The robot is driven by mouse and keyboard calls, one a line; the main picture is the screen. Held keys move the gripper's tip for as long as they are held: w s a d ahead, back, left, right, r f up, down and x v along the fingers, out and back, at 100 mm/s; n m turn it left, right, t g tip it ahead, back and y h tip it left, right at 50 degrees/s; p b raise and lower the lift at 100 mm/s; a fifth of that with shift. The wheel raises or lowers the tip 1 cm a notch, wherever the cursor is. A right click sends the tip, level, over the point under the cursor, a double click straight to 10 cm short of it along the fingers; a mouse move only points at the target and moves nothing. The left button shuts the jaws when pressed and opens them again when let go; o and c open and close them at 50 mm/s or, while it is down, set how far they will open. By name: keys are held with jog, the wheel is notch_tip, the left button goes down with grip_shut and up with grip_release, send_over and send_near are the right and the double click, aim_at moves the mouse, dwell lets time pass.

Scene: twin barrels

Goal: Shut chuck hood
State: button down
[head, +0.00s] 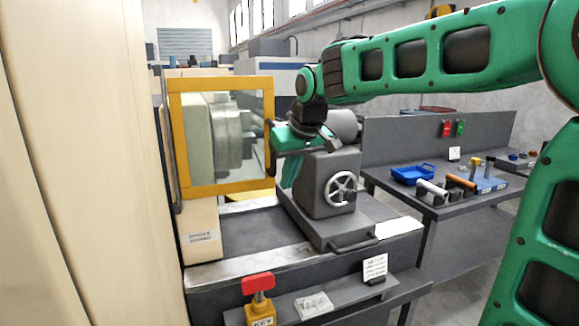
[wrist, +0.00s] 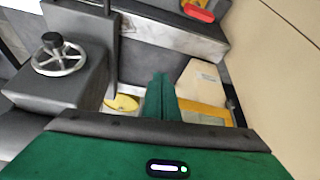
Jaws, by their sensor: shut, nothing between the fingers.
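The chuck hood (head: 222,188) is a yellow frame with a clear pane, standing upright in front of the grey chuck (head: 228,135) in the head view. The chuck shows through the pane. My gripper (head: 277,158) is shut and empty, close to the hood's right edge. I cannot tell whether it touches the frame. In the wrist view, my shut green fingers (wrist: 160,90) lie just left of a yellow part of the hood frame (wrist: 205,112). How far the hood stands from its closed position is not clear.
The tailstock with its handwheel (head: 341,188) stands right of the hood, close to my gripper. A red-topped chuck key (head: 258,285) stands at the front ledge. A side bench (head: 430,185) holds a blue tray (head: 412,174) and tools. A cream panel (head: 95,160) fills the left.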

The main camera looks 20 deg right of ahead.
jog(key=w, duration=0.4)
jog(key=shift+w+a+f, duration=0.1)
jog(key=shift+w+a, duration=0.1)
jog(key=shift+a, duration=0.1)
